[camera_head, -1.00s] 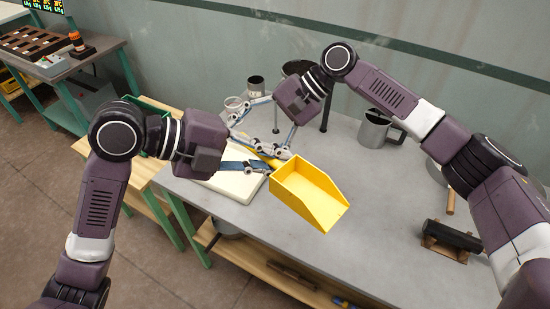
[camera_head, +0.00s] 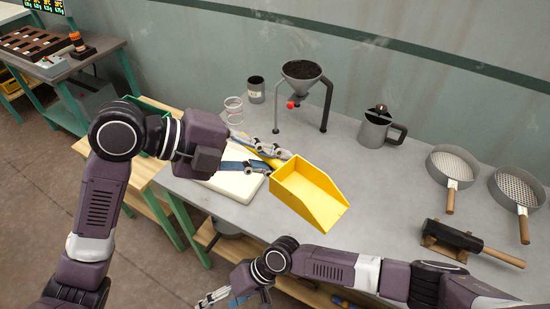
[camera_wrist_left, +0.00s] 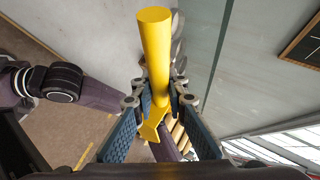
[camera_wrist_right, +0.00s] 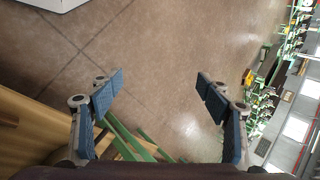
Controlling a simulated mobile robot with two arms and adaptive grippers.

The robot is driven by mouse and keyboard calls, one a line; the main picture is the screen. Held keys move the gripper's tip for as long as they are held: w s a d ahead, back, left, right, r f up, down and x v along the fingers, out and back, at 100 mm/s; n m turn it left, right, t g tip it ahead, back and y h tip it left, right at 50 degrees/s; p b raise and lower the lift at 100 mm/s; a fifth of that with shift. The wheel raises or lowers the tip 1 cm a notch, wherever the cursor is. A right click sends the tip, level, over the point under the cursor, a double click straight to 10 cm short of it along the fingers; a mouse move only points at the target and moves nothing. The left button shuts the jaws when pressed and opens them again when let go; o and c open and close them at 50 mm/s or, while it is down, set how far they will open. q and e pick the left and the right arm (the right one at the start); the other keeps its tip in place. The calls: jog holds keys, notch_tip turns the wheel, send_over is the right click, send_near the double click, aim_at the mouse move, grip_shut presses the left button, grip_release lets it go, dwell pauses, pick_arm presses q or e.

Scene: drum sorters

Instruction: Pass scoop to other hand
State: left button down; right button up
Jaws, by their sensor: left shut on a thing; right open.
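The yellow scoop (camera_head: 308,192) is in the head view, held above the grey table with its open tray toward the lower right. My left gripper (camera_head: 276,158) is shut on the scoop near where the handle meets the tray. The scoop's handle (camera_wrist_left: 155,45) sticks up between the fingers in the left wrist view. My right gripper (camera_head: 222,297) is low at the bottom of the head view, in front of the table and well apart from the scoop. In the right wrist view its fingers (camera_wrist_right: 160,90) are wide apart with nothing between them.
On the table (camera_head: 330,150) stand a funnel on a stand (camera_head: 303,82), a dark can (camera_head: 256,90), a metal jug (camera_head: 374,130), two sieves (camera_head: 452,163) and a black mallet (camera_head: 452,235). A white board (camera_head: 232,187) lies below the left gripper.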

jog(key=w+d+f+n+t+h, duration=0.1)
jog(key=w+d+f+t, duration=0.15)
jog(key=f, duration=0.25)
jog(key=w+d+f+n+t, duration=0.1)
jog(key=w+d+f+t, duration=0.15)
jog(key=f, duration=0.25)
jog(key=d+f+m+t+h, duration=0.1)
jog(key=d+f+m+h, duration=0.1)
jog(key=d+f, duration=0.75)
jog(key=s+d+f+m+h, duration=0.1)
jog(key=s+d+f+h, duration=0.1)
jog(key=s+d+f, duration=0.3)
jog(key=s+d+f+h, duration=0.1)
jog(key=s+d+f, duration=0.2)
jog(key=s+d, duration=0.4)
jog(key=s+d+f+g+h, duration=0.1)
jog(key=s+d, duration=0.3)
jog(key=s, duration=0.4)
jog(key=s+d+f+g+h, duration=0.1)
jog(key=s+d+f, duration=0.1)
jog(key=s+d, duration=0.3)
jog(key=s, duration=0.2)
jog(key=shift+s+d+f, duration=0.15)
jog(key=shift+s+f, duration=0.2)
jog(key=shift+f, duration=0.05)
